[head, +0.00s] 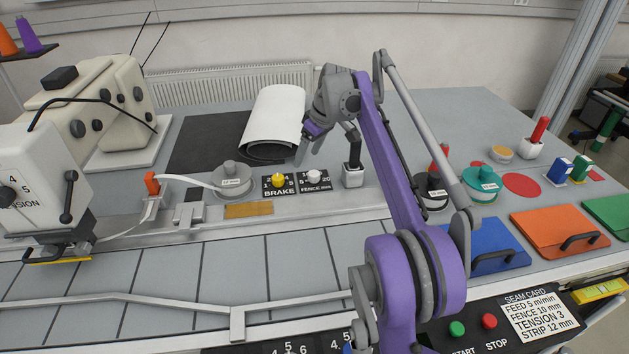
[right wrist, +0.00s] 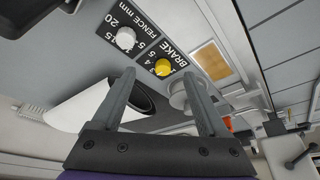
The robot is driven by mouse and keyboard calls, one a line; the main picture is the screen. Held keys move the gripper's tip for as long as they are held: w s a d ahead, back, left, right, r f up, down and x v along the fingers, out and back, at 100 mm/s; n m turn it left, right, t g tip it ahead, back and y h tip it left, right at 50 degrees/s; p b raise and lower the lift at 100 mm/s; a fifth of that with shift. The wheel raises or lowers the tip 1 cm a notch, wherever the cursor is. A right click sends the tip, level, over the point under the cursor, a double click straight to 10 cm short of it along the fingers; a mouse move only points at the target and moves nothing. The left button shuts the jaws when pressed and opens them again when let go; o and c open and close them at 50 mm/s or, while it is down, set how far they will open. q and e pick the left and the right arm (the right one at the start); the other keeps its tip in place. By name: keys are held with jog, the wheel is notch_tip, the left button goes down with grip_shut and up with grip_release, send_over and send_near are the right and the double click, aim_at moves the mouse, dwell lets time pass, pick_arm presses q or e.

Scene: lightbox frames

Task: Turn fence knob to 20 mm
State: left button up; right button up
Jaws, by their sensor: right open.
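The fence knob (head: 314,175) is a small white knob on a black plate marked FENCE mm, right of the yellow brake knob (head: 278,180). Its pointer is too small to read. In the right wrist view the fence knob (right wrist: 126,38) lies beyond the fingertips, toward the upper left, with the numbers 15 and 20 beside it. The brake knob (right wrist: 163,67) appears closer to the line between the fingers. My right gripper (head: 308,158) is open and empty, above and behind the knob plates; it also shows in the right wrist view (right wrist: 157,74). My left gripper is out of view.
A white-and-dark roll (head: 272,120) lies behind the knobs. A grey strip reel (head: 231,178) stands left of them, a black lever (head: 353,152) close on the right. The seam card (head: 538,314) at front right reads FENCE 10 mm. Grey panels in front are clear.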

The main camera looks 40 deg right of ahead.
jog(key=b, duration=0.1)
send_near(315, 174)
jog(key=r, duration=0.1)
jog(key=shift+n, duration=0.3)
jog(key=b+x, duration=0.2)
jog(key=x, duration=0.8)
jog(key=shift+d+f, duration=0.1)
jog(key=shift+f, duration=0.05)
jog(key=shift+c, duration=0.4)
grip_shut()
